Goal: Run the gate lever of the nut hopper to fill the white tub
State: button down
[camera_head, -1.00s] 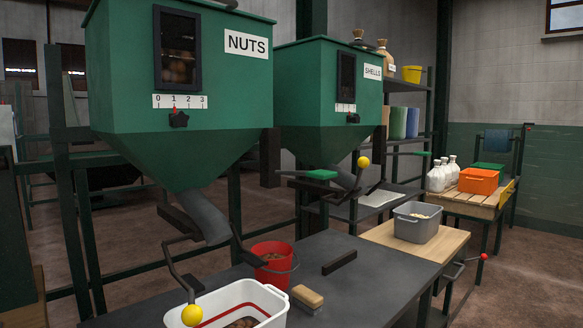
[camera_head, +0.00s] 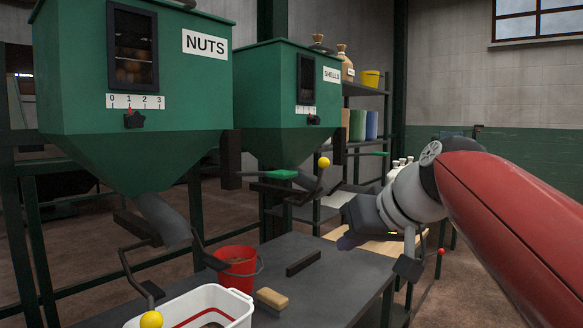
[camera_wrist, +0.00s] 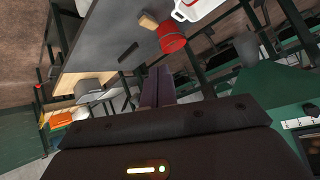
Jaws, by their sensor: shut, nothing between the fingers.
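The green nut hopper (camera_head: 75,105) stands at the left, its dial marker near 1. Its dark bent gate lever (camera_head: 130,265) ends in a yellow ball (camera_head: 151,319) at the bottom edge. The white tub (camera_head: 240,298) with a red line inside sits beneath the chute (camera_head: 163,218), partly cut off by the frame. The tub also shows at the top of the wrist view (camera_wrist: 182,14). My gripper (camera_head: 347,241) is shut and empty, well right of the lever and tub. Its fingers (camera_wrist: 158,75) show in the wrist view, touching nothing I can make out.
A red bucket (camera_head: 236,268), a brush (camera_head: 272,297) and a dark bar (camera_head: 303,263) lie on the dark bench (camera_head: 335,285) between my gripper and the tub. The shells hopper (camera_head: 262,95) and its yellow-balled lever (camera_head: 323,162) stand behind.

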jog(key=w+a+r+n+y, duration=0.1)
jog(key=w+r+n+y, duration=0.2)
jog(key=w+r, duration=0.2)
jog(key=w+a+r+n+t+y, duration=0.1)
jog(key=w+r+n+y, duration=0.2)
jog(key=r, duration=0.8)
jog(key=shift+w+a+r+n+y+b, duration=0.3)
jog(key=shift+w+r+n+b, duration=0.1)
jog(key=shift+w, duration=0.5)
jog(key=p, duration=0.2)
send_over(291, 172)
jog(key=shift+s+f, duration=0.2)
jog(key=shift+f, duration=0.4)
jog(key=shift+s+f, duration=0.15)
jog(key=shift+f, duration=0.4)
notch_tip(291, 172, down, 4)
jog(key=shift+w+r+b, duration=0.1)
jog(key=shift+r+b, duration=0.1)
jog(key=shift+b, duration=0.95)
jog(key=shift+f, duration=0.3)
jog(key=shift+f, duration=0.1)
